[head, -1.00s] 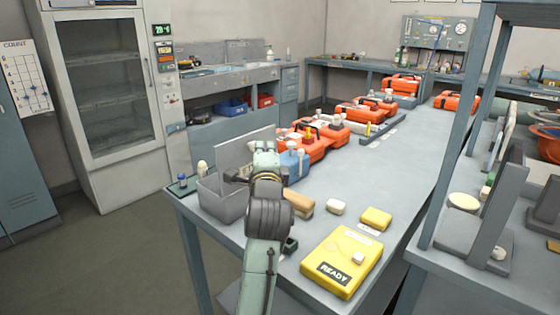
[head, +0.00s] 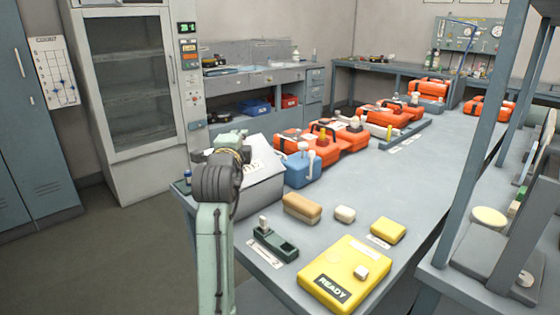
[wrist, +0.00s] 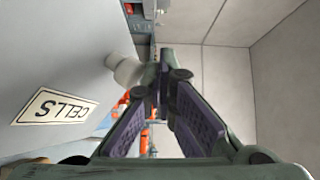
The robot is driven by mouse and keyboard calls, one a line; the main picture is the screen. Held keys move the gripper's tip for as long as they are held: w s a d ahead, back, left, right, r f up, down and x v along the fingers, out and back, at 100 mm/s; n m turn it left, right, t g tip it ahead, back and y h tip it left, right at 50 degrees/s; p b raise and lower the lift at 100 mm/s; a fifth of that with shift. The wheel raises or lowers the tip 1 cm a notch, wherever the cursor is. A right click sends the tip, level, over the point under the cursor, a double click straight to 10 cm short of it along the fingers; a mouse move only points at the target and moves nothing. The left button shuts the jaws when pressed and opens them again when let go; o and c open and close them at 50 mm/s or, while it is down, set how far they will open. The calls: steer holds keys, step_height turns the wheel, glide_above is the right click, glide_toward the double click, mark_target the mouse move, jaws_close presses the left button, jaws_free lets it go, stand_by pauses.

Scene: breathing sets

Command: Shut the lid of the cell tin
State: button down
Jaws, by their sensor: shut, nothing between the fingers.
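The cell tin (head: 258,196) is a grey box at the near left end of the long table. Its grey lid (head: 268,168) slopes low over the box in the head view. I cannot tell whether it is fully down. The lid's label reads CELLS, and the lid (wrist: 50,62) fills the left of the wrist view. My gripper (wrist: 168,75) is shut and empty beside the lid; I cannot tell if it touches. In the head view my arm hides part of the tin's left side and most of the gripper.
A blue box (head: 300,171) stands just right of the tin. A tan block (head: 301,208), a dark green holder (head: 274,244) and a yellow READY case (head: 345,274) lie nearer. Several orange cases (head: 345,136) line the table behind. The table's right middle is clear.

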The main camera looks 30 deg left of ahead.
steer(key=shift+w+a+f, duration=0.2)
steer(key=shift+a+f, duration=0.1)
steer(key=shift+a, duration=0.2)
steer(key=shift+w+a+f+n+g+h+p, duration=0.25)
steer(key=shift+a+f+n+g+h+p, duration=0.1)
steer(key=shift+a+n+g+p, duration=0.2)
steer(key=shift+w+a+f+n+g+h+p, duration=0.15)
steer(key=shift+a+f+n+g+h+p, duration=0.15)
steer(key=shift+a+f+n+g+p, duration=0.25)
steer(key=shift+w+a+f+n+g+h+p, duration=0.15)
steer(key=shift+a+f+n+g+h+p, duration=0.2)
steer(key=shift+f, duration=0.35)
steer(key=shift+a+f, duration=0.15)
steer(key=shift+f, duration=0.1)
